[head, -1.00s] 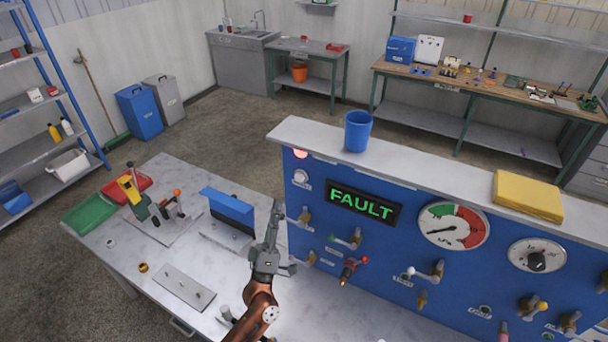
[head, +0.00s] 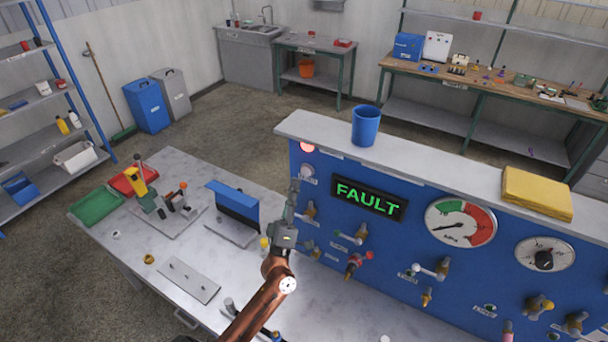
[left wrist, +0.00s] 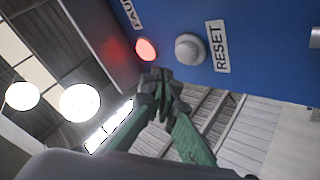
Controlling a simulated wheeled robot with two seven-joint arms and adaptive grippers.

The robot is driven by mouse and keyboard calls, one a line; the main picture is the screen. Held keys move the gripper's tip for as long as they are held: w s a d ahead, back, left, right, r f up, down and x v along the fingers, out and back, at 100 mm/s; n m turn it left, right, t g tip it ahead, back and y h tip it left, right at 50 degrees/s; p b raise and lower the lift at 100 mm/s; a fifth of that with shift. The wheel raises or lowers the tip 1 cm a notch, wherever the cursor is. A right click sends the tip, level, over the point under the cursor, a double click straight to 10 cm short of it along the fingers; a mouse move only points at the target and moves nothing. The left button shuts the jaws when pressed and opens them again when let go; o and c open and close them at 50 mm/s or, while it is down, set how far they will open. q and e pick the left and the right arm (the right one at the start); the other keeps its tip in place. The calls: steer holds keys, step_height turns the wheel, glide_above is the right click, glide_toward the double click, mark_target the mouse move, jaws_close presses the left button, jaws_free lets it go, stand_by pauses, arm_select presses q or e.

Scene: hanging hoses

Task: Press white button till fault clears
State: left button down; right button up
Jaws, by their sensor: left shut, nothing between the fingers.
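The white button (left wrist: 190,49) is a round knob beside a RESET label on the blue panel. It also shows in the head view (head: 307,171), at the panel's left end. A red lamp (left wrist: 146,49) glows beside it, and the display (head: 368,200) reads FAULT in green. My left gripper (head: 293,187) is shut and empty, its tips just left of and below the button in the head view. In the left wrist view the shut fingertips (left wrist: 156,75) are near the button with a visible gap in the picture; no contact shows. My right gripper is not in view.
A blue stand (head: 232,206) and a metal plate (head: 189,281) sit on the bench left of my arm.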

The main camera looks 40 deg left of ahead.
arm_select(q)
steer(key=shift+w, duration=0.75)
steer(key=shift+w, duration=0.1)
stand_by(0.9)
steer(key=shift+w+a, duration=0.1)
steer(key=shift+w, duration=0.25)
steer(key=shift+w, duration=0.45)
stand_by(0.7)
steer(key=shift+s, duration=0.15)
stand_by(0.8)
steer(key=shift+s, duration=0.75)
steer(key=shift+s+p, duration=0.1)
steer(key=shift+p, duration=0.2)
steer(key=s, duration=0.4)
steer(key=shift+s+d+p, duration=0.35)
steer(key=shift+s+p, duration=0.05)
